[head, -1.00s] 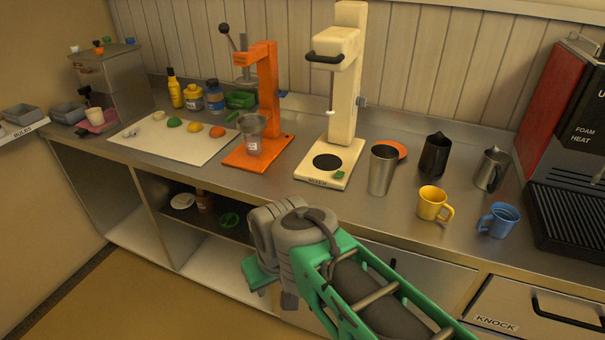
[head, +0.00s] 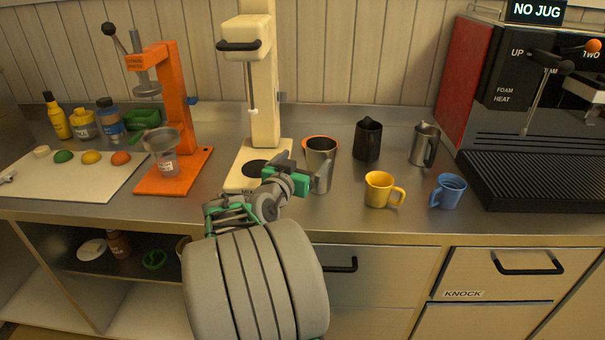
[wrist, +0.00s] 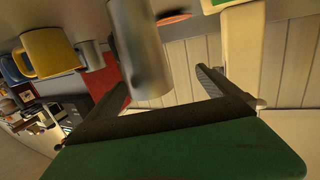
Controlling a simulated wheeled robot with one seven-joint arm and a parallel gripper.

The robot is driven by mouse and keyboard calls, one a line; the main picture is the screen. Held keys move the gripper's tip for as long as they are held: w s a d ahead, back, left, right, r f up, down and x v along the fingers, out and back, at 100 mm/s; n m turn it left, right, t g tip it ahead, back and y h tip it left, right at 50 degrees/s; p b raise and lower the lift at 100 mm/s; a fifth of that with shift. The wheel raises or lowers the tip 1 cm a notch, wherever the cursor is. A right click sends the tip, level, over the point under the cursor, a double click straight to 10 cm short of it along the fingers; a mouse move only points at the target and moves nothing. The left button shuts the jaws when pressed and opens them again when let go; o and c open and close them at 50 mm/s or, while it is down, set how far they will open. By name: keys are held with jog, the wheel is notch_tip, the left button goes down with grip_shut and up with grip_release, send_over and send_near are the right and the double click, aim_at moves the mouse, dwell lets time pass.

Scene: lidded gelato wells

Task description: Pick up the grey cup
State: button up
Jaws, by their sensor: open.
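The grey cup (head: 321,158) is a tall metal tumbler standing upright on the steel counter, right of the cream mixer. In the wrist view the cup (wrist: 140,45) appears upside down, its rim end close to the camera. My gripper (head: 314,182) is at the cup's near left side, its green body just left of the cup. In the wrist view my gripper (wrist: 162,76) is open, with dark fingers spread. The cup's rim end lies between them, closer to the left finger. I cannot tell whether that finger touches it.
A yellow mug (head: 379,190) and a blue mug (head: 449,190) stand to the right. A black jug (head: 367,140) and a steel jug (head: 424,144) are behind them.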

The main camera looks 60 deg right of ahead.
aim_at(326, 143)
jog(key=shift+s+d+r+m+g+h, duration=0.2)
jog(key=shift+s+d+h, duration=0.1)
jog(key=shift+s+d, duration=0.15)
jog(key=shift+s+d+r+m+g+h, duration=0.1)
jog(key=shift+s+d+r+g+h, duration=0.1)
jog(key=shift+s+d+h, duration=0.25)
jog(key=d+p, duration=0.1)
jog(key=d, duration=0.3)
jog(key=d+p, duration=0.1)
jog(key=d, duration=0.3)
jog(key=shift+w, duration=0.2)
jog(key=shift+a, duration=0.15)
jog(key=c, duration=2)
jog(key=shift+r, duration=0.1)
jog(key=shift+c, duration=0.6)
